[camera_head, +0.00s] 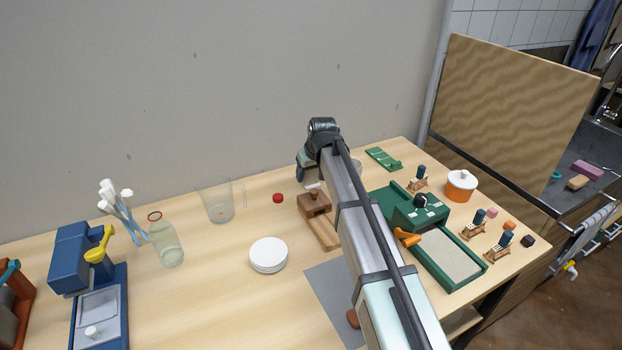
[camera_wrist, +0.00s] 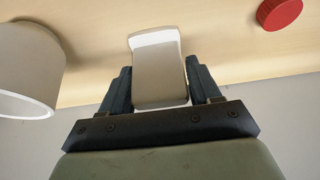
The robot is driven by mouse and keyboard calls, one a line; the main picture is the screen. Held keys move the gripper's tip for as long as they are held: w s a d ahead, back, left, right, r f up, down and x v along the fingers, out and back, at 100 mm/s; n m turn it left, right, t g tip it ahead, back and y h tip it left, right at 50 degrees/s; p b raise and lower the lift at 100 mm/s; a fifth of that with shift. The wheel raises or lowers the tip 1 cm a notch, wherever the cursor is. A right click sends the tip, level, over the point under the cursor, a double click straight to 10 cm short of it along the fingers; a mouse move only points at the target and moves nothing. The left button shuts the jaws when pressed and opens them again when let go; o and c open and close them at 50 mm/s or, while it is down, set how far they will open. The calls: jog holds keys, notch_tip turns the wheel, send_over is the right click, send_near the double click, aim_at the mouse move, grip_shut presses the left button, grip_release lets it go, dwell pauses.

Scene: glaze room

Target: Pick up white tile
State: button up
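The white tile (camera_wrist: 157,70) is upright between the two fingers of my gripper (camera_wrist: 160,84) in the wrist view. Both fingers lie close along its side edges, and it reaches out past their tips. My arm hides part of this area. Whether the tile's far end touches the table cannot be told.
A red disc (camera_wrist: 279,13) and a pale cylinder (camera_wrist: 28,70) flank the tile in the wrist view. In the head view, the wooden block (camera_head: 314,203), a beaker (camera_head: 219,204), a stack of white discs (camera_head: 268,255) and a green tray device (camera_head: 447,254) stand on the table.

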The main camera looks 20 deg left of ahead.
jog(key=c, duration=0.7)
jog(key=shift+o, duration=0.2)
